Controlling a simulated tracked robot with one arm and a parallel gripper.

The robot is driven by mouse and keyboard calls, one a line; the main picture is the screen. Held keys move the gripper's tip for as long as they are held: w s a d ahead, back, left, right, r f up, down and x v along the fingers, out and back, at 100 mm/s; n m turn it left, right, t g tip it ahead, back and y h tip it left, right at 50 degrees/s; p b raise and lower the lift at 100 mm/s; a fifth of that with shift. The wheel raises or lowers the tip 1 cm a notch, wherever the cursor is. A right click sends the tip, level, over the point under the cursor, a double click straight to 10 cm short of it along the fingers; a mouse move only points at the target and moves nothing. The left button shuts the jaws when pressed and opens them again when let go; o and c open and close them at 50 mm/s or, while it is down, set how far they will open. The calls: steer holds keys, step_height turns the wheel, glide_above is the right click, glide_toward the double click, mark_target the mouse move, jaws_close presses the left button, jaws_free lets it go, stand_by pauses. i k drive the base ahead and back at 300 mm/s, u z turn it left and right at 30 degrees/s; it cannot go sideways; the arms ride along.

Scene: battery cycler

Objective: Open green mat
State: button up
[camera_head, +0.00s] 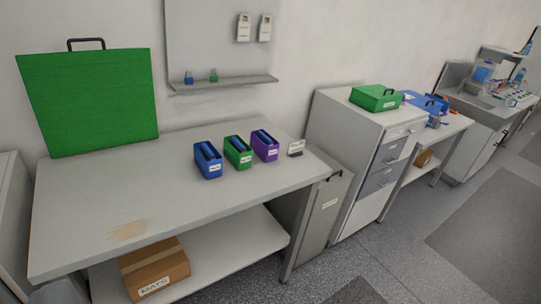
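A large flat green panel (90,102) with a black handle on its top edge, which looks like the green mat, stands upright at the back left of the grey table (95,205). It leans against or stands close to the wall. I cannot tell whether it is folded. My gripper is not in view.
Blue (207,160), green (238,152) and purple (265,145) bins stand on the table's right half. A cardboard box labelled MATS (155,270) sits on the lower shelf. A green case (376,97) lies on the cabinet (340,120) at right. The table's front left is clear.

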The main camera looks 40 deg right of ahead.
mark_target(81, 101)
steer(key=z, duration=0.45)
steer(key=i, duration=2.4)
steer(key=u, duration=0.5)
steer(key=i, duration=0.6)
steer(key=z, duration=0.05)
